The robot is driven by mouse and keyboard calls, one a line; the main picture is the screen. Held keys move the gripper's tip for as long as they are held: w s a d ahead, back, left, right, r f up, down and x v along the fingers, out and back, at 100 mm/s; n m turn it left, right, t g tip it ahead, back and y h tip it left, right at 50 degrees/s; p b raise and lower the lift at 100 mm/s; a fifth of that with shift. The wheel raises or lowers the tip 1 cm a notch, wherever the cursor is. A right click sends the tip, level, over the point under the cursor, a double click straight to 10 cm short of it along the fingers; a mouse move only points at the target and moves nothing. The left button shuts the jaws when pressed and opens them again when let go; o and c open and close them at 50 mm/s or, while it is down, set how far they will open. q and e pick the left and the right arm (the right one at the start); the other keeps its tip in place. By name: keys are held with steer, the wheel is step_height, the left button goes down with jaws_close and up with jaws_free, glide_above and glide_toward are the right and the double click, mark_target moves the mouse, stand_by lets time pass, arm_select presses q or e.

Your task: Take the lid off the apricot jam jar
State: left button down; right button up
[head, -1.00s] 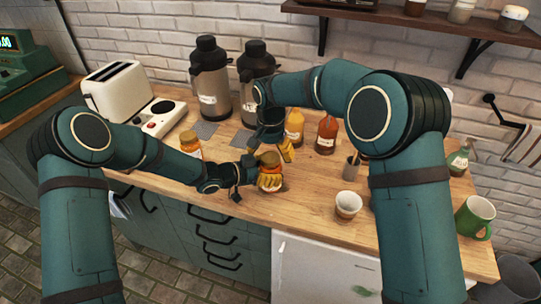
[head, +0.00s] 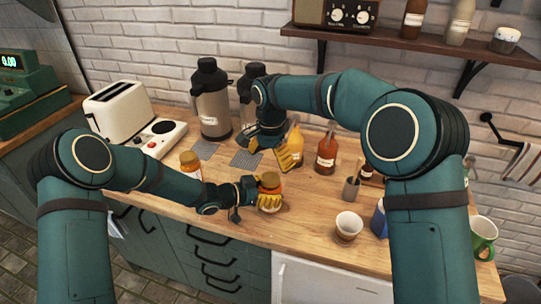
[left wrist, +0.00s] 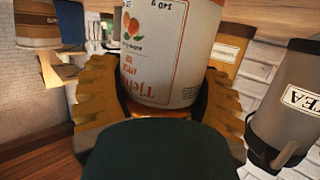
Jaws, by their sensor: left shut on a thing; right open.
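My left gripper (head: 268,201) is shut around the jar from the left. In the left wrist view the jar (left wrist: 165,50) fills the space between the yellow-brown fingers, its label with a fruit picture facing the camera. My right gripper (head: 276,153) is open, behind and above the jar, apart from the lid. Nothing shows between its fingers.
Yellow (head: 295,143) and red-brown (head: 326,154) bottles stand behind at the right. A white cup (head: 348,226) is right of the jar, with clear wood between. Two flasks (head: 211,98) and a toaster (head: 119,107) stand at the back.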

mark_target(270, 178)
step_height(270, 178, down, 7)
steer(key=shift+r, duration=0.15)
stand_by(0.4)
steer(key=c, duration=1.3)
steer(key=shift+n, duration=1.8)
steer(key=o, duration=1.2)
